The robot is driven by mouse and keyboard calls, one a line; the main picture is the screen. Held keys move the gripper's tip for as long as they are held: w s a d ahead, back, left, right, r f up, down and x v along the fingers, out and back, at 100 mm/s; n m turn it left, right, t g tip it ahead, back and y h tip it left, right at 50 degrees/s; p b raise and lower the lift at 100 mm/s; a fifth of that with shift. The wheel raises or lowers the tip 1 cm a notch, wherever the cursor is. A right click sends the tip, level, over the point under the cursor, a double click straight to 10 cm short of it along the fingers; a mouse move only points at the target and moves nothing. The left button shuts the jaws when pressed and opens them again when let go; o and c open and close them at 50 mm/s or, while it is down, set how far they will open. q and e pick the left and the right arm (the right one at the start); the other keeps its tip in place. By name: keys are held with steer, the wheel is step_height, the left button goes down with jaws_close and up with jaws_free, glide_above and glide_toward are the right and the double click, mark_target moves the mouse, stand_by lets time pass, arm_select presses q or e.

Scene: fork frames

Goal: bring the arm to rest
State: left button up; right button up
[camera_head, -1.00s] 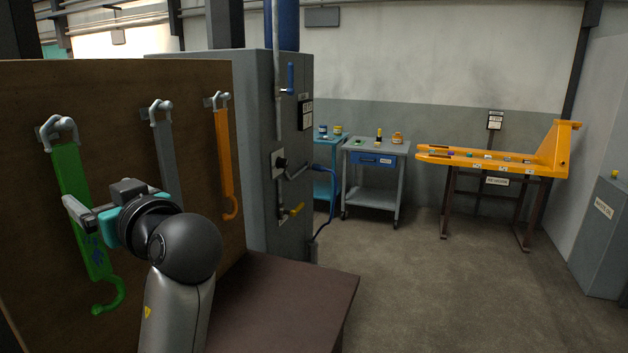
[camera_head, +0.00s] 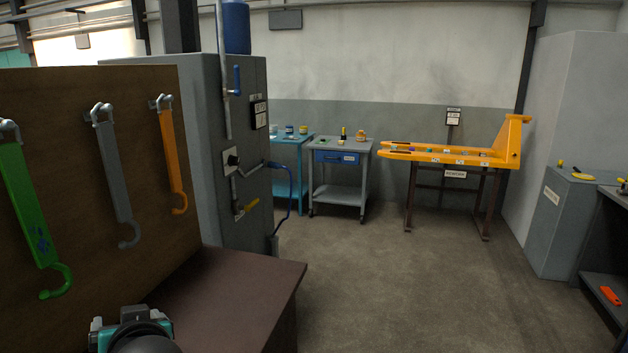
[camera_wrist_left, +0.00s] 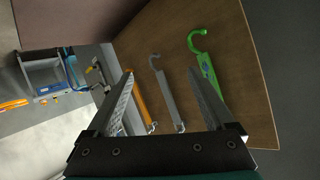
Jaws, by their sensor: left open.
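My left arm (camera_head: 143,335) shows at the bottom left of the head view, low in front of the brown board and beside the dark table top; its fingertips are out of sight there. In the left wrist view my left gripper (camera_wrist_left: 160,82) is open and empty, its two fingers wide apart. Beyond the fingers hang the green hooked strap (camera_wrist_left: 207,68), the grey one (camera_wrist_left: 166,90) and the orange one (camera_wrist_left: 141,105), apart from the gripper. My right gripper is not in view.
The brown board (camera_head: 95,200) carries the green, grey and orange hooks on pegs. A dark brown table top (camera_head: 225,290) lies below it. A grey cabinet (camera_head: 235,150), a cart (camera_head: 340,175) and a yellow fork frame (camera_head: 450,154) stand farther back. Open floor (camera_head: 400,290) lies right of the table.

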arm_select(q)
steer(key=s+d+f+m+g+h, duration=0.35)
steer(key=s+d+f, duration=0.25)
steer(key=s+f, duration=0.45)
steer(key=s+d+f+m+g+h, duration=0.3)
steer(key=s+d+f+h, duration=0.25)
steer(key=s+f, duration=0.45)
step_height(320, 180, down, 28)
steer(key=s+r+b, duration=0.1)
steer(key=s+b, duration=0.2)
steer(key=b, duration=0.3)
steer(key=s+a+f+g+b, duration=0.1)
steer(key=s+f+b, duration=0.2)
steer(key=s+f, duration=0.4)
steer(key=s+a+f+g+b, duration=0.1)
steer(key=s+f+b, duration=0.2)
steer(key=s+f, duration=0.5)
step_height(320, 180, down, 6)
steer(key=shift+s+r+m, duration=0.15)
steer(key=shift+m, duration=0.2)
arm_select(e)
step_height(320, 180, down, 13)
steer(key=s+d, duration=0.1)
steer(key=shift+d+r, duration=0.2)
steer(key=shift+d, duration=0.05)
arm_select(q)
steer(key=shift+s+a, duration=0.1)
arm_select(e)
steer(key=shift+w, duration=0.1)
